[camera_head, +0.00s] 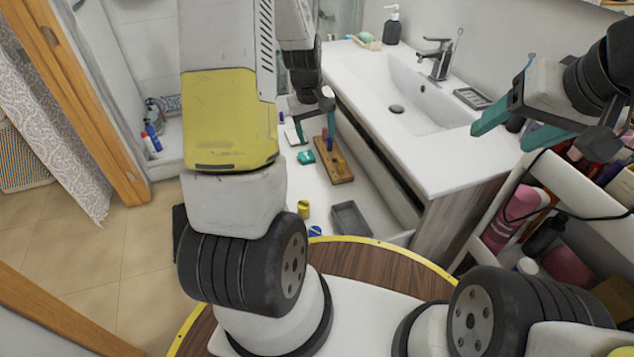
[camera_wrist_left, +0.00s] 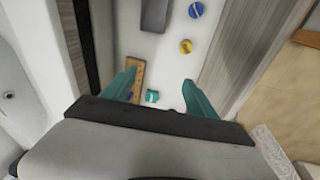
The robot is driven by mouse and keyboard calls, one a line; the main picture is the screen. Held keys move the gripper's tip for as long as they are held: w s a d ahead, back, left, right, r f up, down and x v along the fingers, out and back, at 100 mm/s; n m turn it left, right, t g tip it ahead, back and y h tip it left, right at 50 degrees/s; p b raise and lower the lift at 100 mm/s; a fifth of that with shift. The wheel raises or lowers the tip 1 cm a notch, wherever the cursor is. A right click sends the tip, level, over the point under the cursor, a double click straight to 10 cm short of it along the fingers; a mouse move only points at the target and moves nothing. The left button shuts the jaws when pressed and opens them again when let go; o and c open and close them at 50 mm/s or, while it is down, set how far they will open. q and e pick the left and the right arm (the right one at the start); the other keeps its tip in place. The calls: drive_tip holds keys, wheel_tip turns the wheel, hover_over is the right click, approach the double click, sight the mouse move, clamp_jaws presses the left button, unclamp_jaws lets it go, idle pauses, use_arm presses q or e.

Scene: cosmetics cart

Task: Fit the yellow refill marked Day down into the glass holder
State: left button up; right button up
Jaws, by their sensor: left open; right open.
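A short yellow cylinder (camera_head: 303,210) stands on the white cart top, left of a grey tray; the left wrist view also shows it (camera_wrist_left: 186,46). Another yellow piece (camera_head: 341,166) is at the wooden block (camera_head: 337,177). I cannot read a Day mark on either. I cannot make out a glass holder. My left gripper (camera_head: 314,124) is open and empty above the far part of the cart top, with the block and a teal piece (camera_wrist_left: 152,96) below it in the wrist view (camera_wrist_left: 160,90). My right gripper (camera_head: 519,128) is open and empty beside the sink counter.
The grey tray (camera_head: 350,219) and a blue piece (camera_head: 314,231) lie at the near end of the cart top. The sink counter (camera_head: 440,150) rises to the right of the cart. A shelf with several bottles (camera_head: 515,215) stands at the right.

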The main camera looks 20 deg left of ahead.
use_arm(q)
drive_tip(key=n+g, duration=0.1)
drive_tip(key=n, duration=0.1)
hover_over(303, 204)
drive_tip(key=w+d, duration=0.1)
drive_tip(key=w, duration=0.1)
wheel_tip(303, 204, down, 16)
drive_tip(key=r, duration=0.1)
drive_tip(key=shift+n+g+y, duration=0.4)
drive_tip(key=shift+g, duration=0.1)
drive_tip(key=f, duration=0.5)
drive_tip(key=s+f, duration=0.1)
drive_tip(key=f, duration=0.4)
drive_tip(key=a+f, duration=0.1)
drive_tip(key=f, duration=0.4)
drive_tip(key=shift+s+f, duration=0.4)
clamp_jaws()
drive_tip(key=shift+r, duration=0.1)
